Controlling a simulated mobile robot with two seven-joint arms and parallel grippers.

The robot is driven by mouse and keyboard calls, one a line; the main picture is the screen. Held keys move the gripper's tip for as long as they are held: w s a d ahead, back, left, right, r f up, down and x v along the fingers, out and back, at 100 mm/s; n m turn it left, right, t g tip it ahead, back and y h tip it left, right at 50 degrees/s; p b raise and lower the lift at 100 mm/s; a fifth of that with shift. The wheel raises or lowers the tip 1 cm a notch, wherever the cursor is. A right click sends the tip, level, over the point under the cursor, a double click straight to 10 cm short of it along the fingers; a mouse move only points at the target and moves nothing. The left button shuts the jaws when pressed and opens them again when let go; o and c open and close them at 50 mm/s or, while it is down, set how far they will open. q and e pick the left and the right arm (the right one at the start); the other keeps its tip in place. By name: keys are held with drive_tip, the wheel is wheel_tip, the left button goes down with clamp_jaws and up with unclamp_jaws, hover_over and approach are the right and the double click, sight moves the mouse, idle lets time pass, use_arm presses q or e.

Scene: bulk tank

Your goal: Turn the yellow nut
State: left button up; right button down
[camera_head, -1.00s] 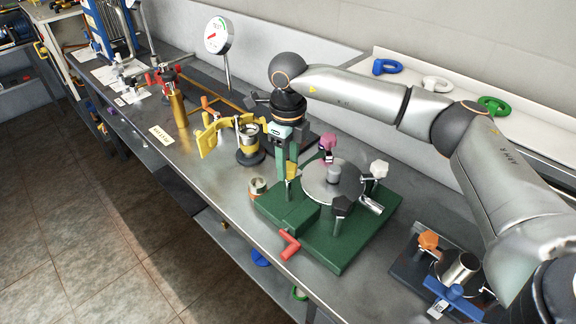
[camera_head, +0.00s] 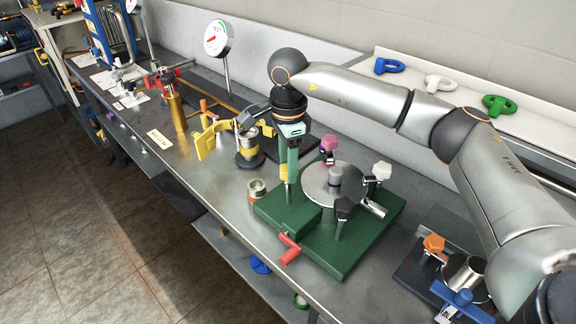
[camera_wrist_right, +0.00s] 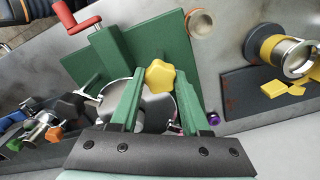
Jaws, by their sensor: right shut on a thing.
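The yellow nut (camera_wrist_right: 161,76) is a lobed knob on the green base (camera_wrist_right: 95,72) of a fixture with a round metal lid. My right gripper (camera_wrist_right: 160,85) has its green fingers on either side of the nut and is shut on it. In the head view this gripper (camera_head: 290,168) points down at the near left of the lid (camera_head: 332,183), and a finger hides most of the yellow nut (camera_head: 284,171). My left gripper is not in view.
Pink (camera_head: 329,143), white (camera_head: 382,170) and black (camera_head: 345,207) knobs stand around the lid. A red handle (camera_head: 289,249) sticks out at the base's front. A yellow clamp (camera_head: 206,143) and a gauge (camera_head: 217,38) stand left. An orange-knobbed fixture (camera_head: 433,243) lies right.

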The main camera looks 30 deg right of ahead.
drive_tip(key=n, duration=0.4)
drive_tip(key=shift+n+b, duration=0.3)
drive_tip(key=n, duration=0.3)
drive_tip(key=shift+n, duration=0.4)
drive_tip(key=n, duration=0.4)
drive_tip(key=shift+r+b, duration=0.1)
drive_tip(key=shift+b, duration=0.3)
drive_tip(key=shift+n, duration=1.9)
drive_tip(key=shift+c, duration=1.9)
unclamp_jaws()
